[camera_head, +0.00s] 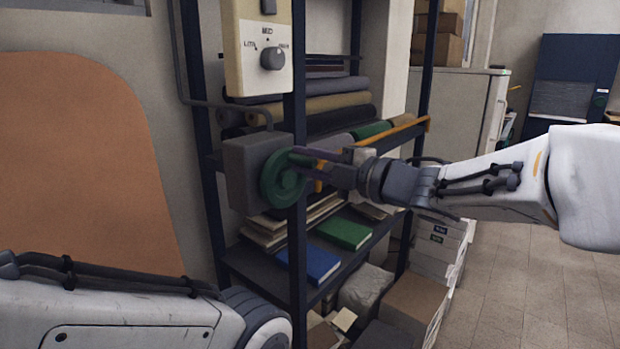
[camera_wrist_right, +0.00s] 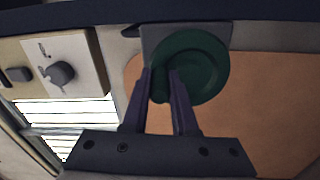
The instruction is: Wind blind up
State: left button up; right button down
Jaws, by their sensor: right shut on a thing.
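A green round winder wheel (camera_head: 284,179) is mounted on a grey box (camera_head: 240,165) in front of the shelf rack. The wheel (camera_wrist_right: 205,62) also shows in the right wrist view, in front of its grey box. My right gripper (camera_head: 312,165) reaches in from the right to the wheel. In the wrist view my right gripper (camera_wrist_right: 160,82) is shut on a part at the wheel's left side, mostly hidden between the fingers. My left arm shows at the bottom left of the head view, but its gripper is out of view.
A cream control panel with a dark knob (camera_head: 272,59) is above the wheel. A dark rack post (camera_head: 297,250) stands beside the wheel. The shelves hold fabric rolls (camera_head: 310,104), a blue book (camera_head: 308,264) and a green book (camera_head: 343,233). Floor (camera_head: 530,280) is clear at right.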

jog(key=shift+s+a+n+b, duration=0.25)
jog(key=shift+n+b, duration=0.45)
jog(key=shift+n, duration=0.2)
jog(key=c, duration=0.7)
grip_release()
jog(key=v, duration=1)
jog(key=shift+s+d, duration=0.15)
jog(key=shift+d, duration=0.1)
